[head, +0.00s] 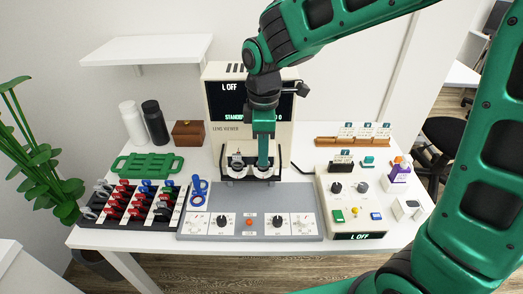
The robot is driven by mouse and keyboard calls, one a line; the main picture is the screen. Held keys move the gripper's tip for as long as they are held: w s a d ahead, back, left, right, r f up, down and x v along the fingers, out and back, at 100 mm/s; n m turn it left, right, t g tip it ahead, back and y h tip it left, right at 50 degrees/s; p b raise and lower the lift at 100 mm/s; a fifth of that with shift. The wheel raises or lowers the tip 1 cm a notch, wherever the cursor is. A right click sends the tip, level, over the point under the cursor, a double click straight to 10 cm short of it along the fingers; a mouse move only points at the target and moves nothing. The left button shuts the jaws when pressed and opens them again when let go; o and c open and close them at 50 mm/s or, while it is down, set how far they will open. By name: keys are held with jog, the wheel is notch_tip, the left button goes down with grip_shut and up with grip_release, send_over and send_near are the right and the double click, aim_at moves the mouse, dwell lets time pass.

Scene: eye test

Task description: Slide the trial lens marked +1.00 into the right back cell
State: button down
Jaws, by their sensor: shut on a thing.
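My gripper (264,165) points straight down at the right half of the black trial frame (283,160), in front of the lens viewer (222,103). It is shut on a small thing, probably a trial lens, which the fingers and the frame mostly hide. I cannot read a +1.00 mark or tell whether the thing is inside a cell. The frame's left half holds a small pale piece with a touch of red (237,158). The lens tray (100,222) at the left holds several lenses with red, blue, green and grey-white tabs.
A grey panel with knobs (250,222) lies in front of the frame. A control box (345,215) stands to its right. Blue rings (198,190), a green rack (147,164), two bottles (153,122) and a wooden box (188,133) are left. A card rack (353,141) stands back right.

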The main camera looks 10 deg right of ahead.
jog(key=c, duration=1.8)
grip_release()
jog(key=shift+c, duration=0.2)
jog(key=shift+w, duration=0.1)
jog(key=shift+r, duration=0.1)
jog(key=shift+w+r, duration=0.1)
jog(key=shift+r, duration=0.15)
notch_tip(320, 180, up, 10)
jog(key=shift+s, duration=0.25)
